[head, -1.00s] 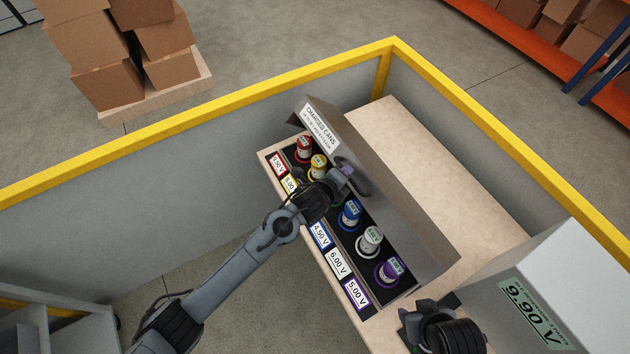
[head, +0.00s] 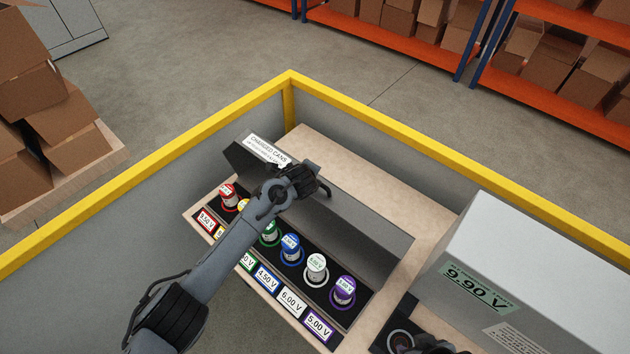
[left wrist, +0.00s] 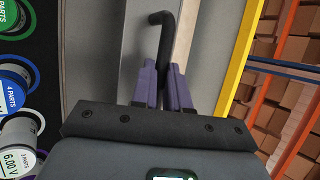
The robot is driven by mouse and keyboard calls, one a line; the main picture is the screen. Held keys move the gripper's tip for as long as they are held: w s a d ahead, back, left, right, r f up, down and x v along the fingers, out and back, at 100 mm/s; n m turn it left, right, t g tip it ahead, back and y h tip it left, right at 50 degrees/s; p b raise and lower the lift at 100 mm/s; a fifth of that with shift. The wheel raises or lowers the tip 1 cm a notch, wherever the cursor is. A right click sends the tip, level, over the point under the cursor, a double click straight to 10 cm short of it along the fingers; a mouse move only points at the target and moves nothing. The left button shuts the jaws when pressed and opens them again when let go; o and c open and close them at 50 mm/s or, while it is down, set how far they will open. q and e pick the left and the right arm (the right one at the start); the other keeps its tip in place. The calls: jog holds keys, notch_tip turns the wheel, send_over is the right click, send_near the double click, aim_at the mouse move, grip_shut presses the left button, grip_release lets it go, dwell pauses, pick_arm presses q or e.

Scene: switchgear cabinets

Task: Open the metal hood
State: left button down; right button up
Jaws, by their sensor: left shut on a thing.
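The grey metal hood (head: 368,232) is raised and leans back behind a row of coloured cans, including a blue one (head: 291,248) and a purple one (head: 343,291). Its end carries a "CHARGED CANS" label (head: 265,149). My left gripper (head: 318,186) is at the hood's upper edge. In the left wrist view, the purple fingers of my left gripper (left wrist: 163,85) are shut on the hood's bent black handle (left wrist: 161,30). In the head view, my arm hides part of the cans and hood. A dark shape at the bottom edge, perhaps my right gripper, is mostly cut off.
The wooden table (head: 335,150) has bare room behind the hood. Voltage labels (head: 291,301) line the front. A yellow-topped wall (head: 370,117) encloses the table.

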pick_arm(q)
jog(key=shift+w+d+r, duration=0.1)
jog(key=shift+d, duration=0.1)
jog(key=c, duration=1.1)
grip_release()
jog(key=shift+a, duration=0.1)
jog(key=shift+v, duration=5.4)
